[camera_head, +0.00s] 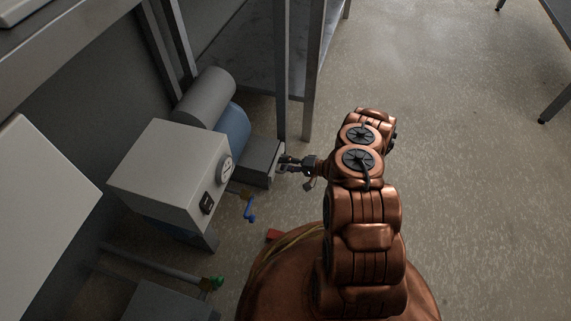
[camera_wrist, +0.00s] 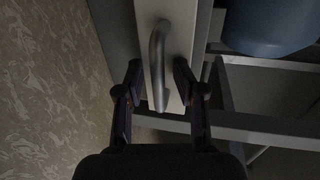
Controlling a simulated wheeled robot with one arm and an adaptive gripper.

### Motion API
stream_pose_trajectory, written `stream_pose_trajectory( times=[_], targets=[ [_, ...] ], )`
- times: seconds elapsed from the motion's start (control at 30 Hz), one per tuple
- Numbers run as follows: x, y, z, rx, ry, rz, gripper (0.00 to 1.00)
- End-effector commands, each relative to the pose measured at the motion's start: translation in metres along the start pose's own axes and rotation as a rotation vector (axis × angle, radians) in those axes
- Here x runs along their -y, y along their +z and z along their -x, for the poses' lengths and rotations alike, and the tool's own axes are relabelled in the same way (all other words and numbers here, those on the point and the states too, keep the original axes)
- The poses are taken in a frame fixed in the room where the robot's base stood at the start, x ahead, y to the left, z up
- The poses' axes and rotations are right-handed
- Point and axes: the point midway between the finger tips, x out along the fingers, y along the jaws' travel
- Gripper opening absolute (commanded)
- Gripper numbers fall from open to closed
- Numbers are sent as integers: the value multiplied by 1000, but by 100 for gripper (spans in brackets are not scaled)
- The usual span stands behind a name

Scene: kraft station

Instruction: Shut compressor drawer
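The compressor (camera_head: 172,170) is a light grey box with a gauge, beside a blue tank (camera_head: 232,128). A grey drawer (camera_head: 262,158) sticks out at its right side, toward my arm. In the wrist view the drawer's pale front (camera_wrist: 180,22) fills the top middle, with a curved grey bar handle (camera_wrist: 156,62). My gripper (camera_head: 285,163) is at the drawer's front. In the wrist view my gripper (camera_wrist: 160,92) is open, one finger on each side of the handle. A gap shows between the handle and each finger. The drawer's inside is hidden.
A metal post (camera_head: 280,70) of the shelf frame stands just behind the drawer. A blue valve handle (camera_head: 249,209) and a green fitting (camera_head: 217,283) are low in front of the compressor. The floor (camera_head: 450,150) to the right is clear.

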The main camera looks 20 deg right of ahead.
Motion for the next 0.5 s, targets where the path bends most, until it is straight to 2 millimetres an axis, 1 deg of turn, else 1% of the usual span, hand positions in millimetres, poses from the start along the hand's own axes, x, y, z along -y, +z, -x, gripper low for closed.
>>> stream_pose_trajectory(
  times=[0.17, 0.27, 0.37, 0.5],
  targets=[
    [0, 0, 2, -1, 0, 0, 37],
    [0, -1, 8, -2, 0, 0, 37],
    [0, -1, 20, -2, 1, 1, 37],
    [0, -1, 46, -3, 0, 2, 37]
  ],
)
